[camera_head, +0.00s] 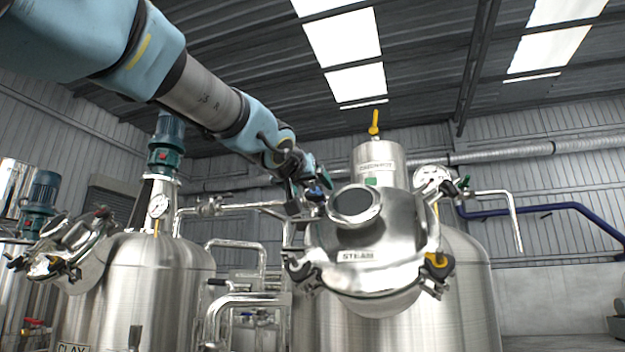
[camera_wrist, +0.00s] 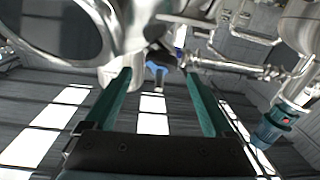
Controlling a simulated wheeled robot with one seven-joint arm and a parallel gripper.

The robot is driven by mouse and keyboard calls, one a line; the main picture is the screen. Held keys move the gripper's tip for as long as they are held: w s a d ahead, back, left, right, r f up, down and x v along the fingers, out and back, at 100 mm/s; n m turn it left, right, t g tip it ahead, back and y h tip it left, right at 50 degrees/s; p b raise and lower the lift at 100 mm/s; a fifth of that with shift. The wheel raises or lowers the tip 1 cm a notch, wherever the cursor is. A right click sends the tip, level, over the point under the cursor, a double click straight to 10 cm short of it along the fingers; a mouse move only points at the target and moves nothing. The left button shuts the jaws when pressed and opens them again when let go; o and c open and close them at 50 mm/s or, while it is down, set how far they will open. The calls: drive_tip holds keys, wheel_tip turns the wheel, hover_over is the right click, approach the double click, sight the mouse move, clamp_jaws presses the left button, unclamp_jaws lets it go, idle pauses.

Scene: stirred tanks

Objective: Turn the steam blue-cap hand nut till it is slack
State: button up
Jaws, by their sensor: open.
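The steam tank's hatch lid (camera_head: 390,235), with a STEAM plate and a round sight glass, is in the middle right of the head view. The blue-cap hand nut (camera_head: 316,195) is at the lid's upper left edge, small and partly hidden by my gripper (camera_head: 312,182). In the wrist view the blue-cap hand nut (camera_wrist: 160,62) shows between the fingertips of my gripper (camera_wrist: 158,76), a little beyond them. The teal fingers are spread wide, with a gap on both sides of the nut. I see no contact.
A yellow-cap nut (camera_head: 437,264) and a black nut (camera_head: 301,271) sit lower on the lid rim. A pressure gauge (camera_head: 433,181) stands behind the lid. Steel pipes (camera_head: 240,208) run left of it towards the clay tank (camera_head: 150,280). The wrist view shows the sight glass (camera_wrist: 60,30) close at upper left.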

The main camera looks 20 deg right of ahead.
sight(316, 193)
drive_tip(key=shift+x, duration=1.4)
drive_tip(key=c, duration=1.4)
